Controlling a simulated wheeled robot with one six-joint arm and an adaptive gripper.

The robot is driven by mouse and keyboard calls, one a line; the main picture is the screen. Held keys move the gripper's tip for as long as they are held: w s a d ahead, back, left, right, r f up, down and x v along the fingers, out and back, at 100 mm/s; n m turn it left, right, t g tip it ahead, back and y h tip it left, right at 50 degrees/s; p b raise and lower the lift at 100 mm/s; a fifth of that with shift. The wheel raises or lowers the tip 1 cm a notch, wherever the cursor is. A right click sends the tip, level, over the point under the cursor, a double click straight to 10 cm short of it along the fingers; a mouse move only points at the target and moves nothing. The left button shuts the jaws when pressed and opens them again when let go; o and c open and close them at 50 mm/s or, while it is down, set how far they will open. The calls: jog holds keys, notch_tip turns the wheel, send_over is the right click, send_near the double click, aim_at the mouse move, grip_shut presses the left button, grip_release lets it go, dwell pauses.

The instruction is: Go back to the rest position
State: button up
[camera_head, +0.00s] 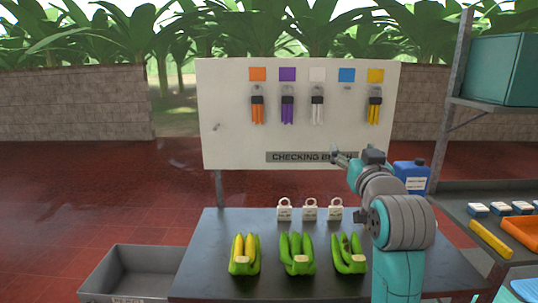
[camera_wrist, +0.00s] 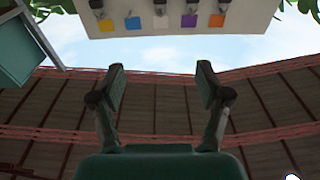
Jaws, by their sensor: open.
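My gripper (camera_head: 343,158) is raised above the right part of the dark table (camera_head: 215,277), in front of the lower right of the white checking board (camera_head: 228,100). In the wrist view my gripper (camera_wrist: 161,72) has its two fingers wide apart with nothing between them. The board (camera_wrist: 175,22) shows upside down at the top of the wrist view, beyond the fingertips. My arm hides part of the table's right side and the end of the board's label.
Coloured bundles (camera_head: 288,108) hang on the board; the blue place is empty. A grey bin (camera_head: 125,262) is at left. A blue jug (camera_head: 412,177) and shelf rack (camera_head: 452,110) are right.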

jog(key=s+f+g, duration=0.1)
jog(key=s+f, duration=0.2)
jog(key=f, duration=0.8)
jog(key=s+f, duration=0.4)
jog(key=f, duration=0.8)
jog(key=s+f+g, duration=0.1)
jog(key=s+f, duration=1.1)
jog(key=f, duration=0.2)
jog(key=s+f+g, duration=0.1)
jog(key=s+f, duration=0.2)
jog(key=s, duration=1.5)
jog(key=s+f+g, duration=0.1)
jog(key=s+f, duration=0.2)
jog(key=s, duration=1.6)
jog(key=shift+f, duration=0.15)
